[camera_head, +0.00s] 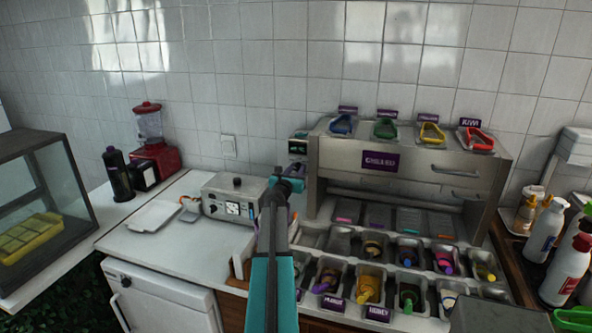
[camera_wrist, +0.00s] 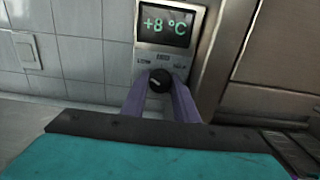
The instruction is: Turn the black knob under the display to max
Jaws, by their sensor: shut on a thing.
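The display (camera_wrist: 166,24) reads "+8 °C" in green on a small grey panel, seen in the wrist view. It also shows small in the head view (camera_head: 298,147), on the left side of the steel topping station. The black knob (camera_wrist: 159,80) sits under the display, with small labels around it and a light pointer mark on its face. My gripper (camera_wrist: 160,88) has its two purple fingers shut on the knob, one on each side. In the head view my gripper (camera_head: 292,172) is beside the station, and my arm hides the knob there.
The steel station (camera_head: 400,160) stands to the right with topping bins. A grey box (camera_head: 233,196) with a dial and buttons is left of my arm on the white counter (camera_head: 160,250). The tiled wall (camera_head: 260,70) is behind.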

